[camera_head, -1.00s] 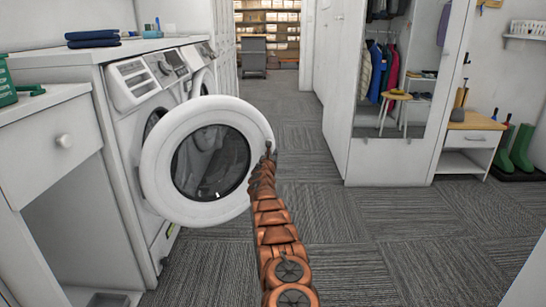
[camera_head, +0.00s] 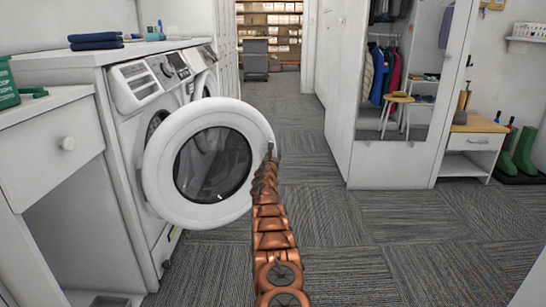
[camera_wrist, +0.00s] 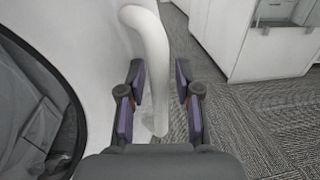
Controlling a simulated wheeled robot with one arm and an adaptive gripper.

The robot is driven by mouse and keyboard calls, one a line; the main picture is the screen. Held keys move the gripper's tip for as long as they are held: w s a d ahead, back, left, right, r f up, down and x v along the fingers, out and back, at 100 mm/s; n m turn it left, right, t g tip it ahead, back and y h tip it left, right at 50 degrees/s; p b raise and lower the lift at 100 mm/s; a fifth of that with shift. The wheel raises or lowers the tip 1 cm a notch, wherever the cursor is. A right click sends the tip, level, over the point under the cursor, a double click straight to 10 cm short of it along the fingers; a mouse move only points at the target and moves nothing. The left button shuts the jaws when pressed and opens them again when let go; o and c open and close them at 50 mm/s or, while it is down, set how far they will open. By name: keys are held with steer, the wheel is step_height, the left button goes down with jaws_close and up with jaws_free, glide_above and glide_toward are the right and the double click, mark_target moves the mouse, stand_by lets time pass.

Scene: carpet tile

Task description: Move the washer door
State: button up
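The washer door (camera_head: 166,187) is a round white ring with dark glass. It stands swung open in front of the white washer (camera_head: 135,150). My gripper (camera_head: 269,155) is at the right edge of the door in the head view; its fingers are small and hard to make out there. In the wrist view my gripper (camera_wrist: 160,100) is open, its two purple-padded fingers apart. A curved white handle bar (camera_wrist: 150,40) on the door runs down between the fingers, with a gap to the right finger. The dark door glass (camera_wrist: 35,120) is at the left.
A counter with folded dark towels (camera_head: 96,40) runs over the washers. A white drawer unit (camera_head: 50,150) stands at the left. A mirrored wardrobe (camera_head: 395,165) and a small white cabinet (camera_head: 470,150) stand at the right. The carpet (camera_head: 390,230) between is clear.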

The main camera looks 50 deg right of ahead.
steer(key=shift+o, duration=0.4)
steer(key=shift+s, duration=0.1)
steer(key=shift+a, duration=0.1)
steer(key=shift+s+a+r, duration=0.1)
steer(key=shift+s+a, duration=0.1)
steer(key=shift+a, duration=0.35)
steer(key=shift+v, duration=2.2)
steer(key=v, duration=0.6)
